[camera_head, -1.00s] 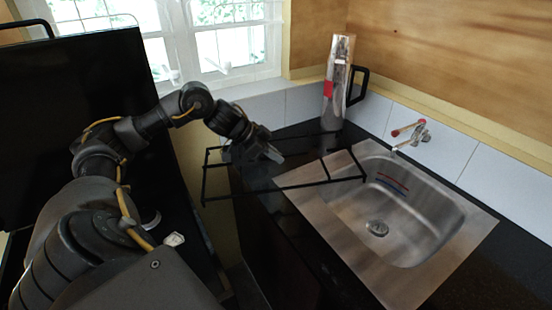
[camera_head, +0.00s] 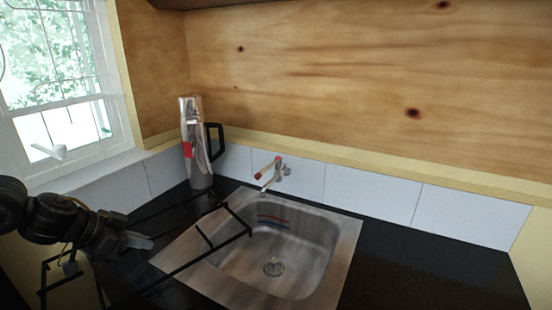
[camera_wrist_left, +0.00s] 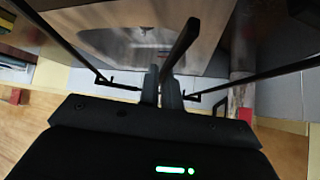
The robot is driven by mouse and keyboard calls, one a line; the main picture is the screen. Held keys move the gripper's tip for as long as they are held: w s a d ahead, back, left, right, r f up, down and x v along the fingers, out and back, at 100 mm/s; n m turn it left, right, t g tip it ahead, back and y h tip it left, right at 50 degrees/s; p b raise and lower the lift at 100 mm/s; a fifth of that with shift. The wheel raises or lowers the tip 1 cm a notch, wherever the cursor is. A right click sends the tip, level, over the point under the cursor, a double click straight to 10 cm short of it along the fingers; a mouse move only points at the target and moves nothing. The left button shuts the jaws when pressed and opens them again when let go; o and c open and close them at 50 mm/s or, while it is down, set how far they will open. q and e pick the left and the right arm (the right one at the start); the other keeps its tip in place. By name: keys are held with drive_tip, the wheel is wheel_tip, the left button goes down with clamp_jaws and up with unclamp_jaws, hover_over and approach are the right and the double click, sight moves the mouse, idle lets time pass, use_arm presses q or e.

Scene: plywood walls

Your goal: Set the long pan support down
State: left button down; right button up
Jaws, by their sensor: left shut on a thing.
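The long pan support (camera_head: 212,253) is a thin black wire frame. My left gripper (camera_head: 143,240) is shut on one of its bars, coming in from the left. The frame is held tilted in the air, with its right end over the left part of the steel sink (camera_head: 340,255) and its left end near the lower left picture edge. In the left wrist view the fingers (camera_wrist_left: 163,88) are closed on a dark bar of the pan support (camera_wrist_left: 183,45), with side bars running off both ways. My right gripper is not in view.
A silver flask with a black handle (camera_head: 197,150) stands in the back corner. A tap (camera_head: 268,172) with red ends is behind the sink. The black worktop (camera_head: 430,270) right of the sink is clear. A plywood wall and window close off the back.

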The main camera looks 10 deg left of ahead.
use_arm(q)
drive_tip(key=s+d+f+m, duration=0.1)
drive_tip(key=d+f, duration=0.1)
drive_tip(key=d, duration=0.4)
drive_tip(key=s+d+f+m+g+h, duration=0.1)
drive_tip(key=d+f, duration=0.2)
drive_tip(key=d, duration=0.3)
drive_tip(key=s+d+f+m+g, duration=0.1)
drive_tip(key=d+f, duration=0.1)
drive_tip(key=d, duration=0.4)
drive_tip(key=shift+s+d+f+h, duration=0.15)
drive_tip(key=shift+f+h, duration=0.1)
drive_tip(key=shift+h, duration=0.15)
drive_tip(key=shift+d+r, duration=0.15)
drive_tip(key=shift+m, duration=0.3)
